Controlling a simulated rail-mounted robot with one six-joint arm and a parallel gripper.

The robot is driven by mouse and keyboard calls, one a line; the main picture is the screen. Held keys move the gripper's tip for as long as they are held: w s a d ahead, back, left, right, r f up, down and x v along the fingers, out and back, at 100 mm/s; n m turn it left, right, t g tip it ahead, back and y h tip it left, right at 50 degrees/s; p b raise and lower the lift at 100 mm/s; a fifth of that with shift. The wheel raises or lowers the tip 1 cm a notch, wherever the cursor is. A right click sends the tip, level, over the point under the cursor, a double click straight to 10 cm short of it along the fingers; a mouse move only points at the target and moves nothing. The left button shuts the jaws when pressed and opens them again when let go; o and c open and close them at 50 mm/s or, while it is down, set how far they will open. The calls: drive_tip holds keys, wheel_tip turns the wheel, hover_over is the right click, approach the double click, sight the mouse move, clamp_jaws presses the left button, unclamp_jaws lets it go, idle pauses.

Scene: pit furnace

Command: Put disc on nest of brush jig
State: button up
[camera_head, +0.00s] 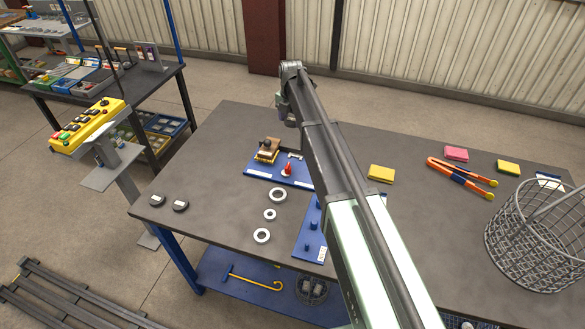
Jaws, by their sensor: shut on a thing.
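A blue board (258,173) with a brown and yellow brush-like block (267,150) and a small red-handled part (286,170) lies near the table's far left; it looks like the brush jig. Its right side is hidden behind my arm, and I cannot make out the nest. Two small dark round pieces with pale tops, disc-like, lie at the table's left edge: one (157,200) and another (180,206). I cannot tell which thing is the task's disc. My gripper does not show; my arm's links cover the middle of the view.
Pale rings (262,235) lie left of a second blue board with pegs (309,248). Yellow (381,173) and pink (456,153) pads, orange-handled tongs (460,172) and a wire basket (535,240) are on the right. A yellow control box (87,126) stands left of the table.

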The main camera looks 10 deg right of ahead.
sight(292, 165)
drive_tip(key=shift+w+a+f, duration=0.1)
drive_tip(key=shift+w+a, duration=0.05)
drive_tip(key=shift+a, duration=0.05)
drive_tip(key=shift+d+f, duration=0.1)
drive_tip(key=shift+d, duration=0.05)
wheel_tip(292, 165, down, 20)
drive_tip(key=b, duration=2)
drive_tip(key=shift+r, duration=0.2)
drive_tip(key=shift+f, duration=0.2)
drive_tip(key=o, duration=1.2)
drive_tip(key=shift+c, duration=0.2)
drive_tip(key=shift+r, duration=0.1)
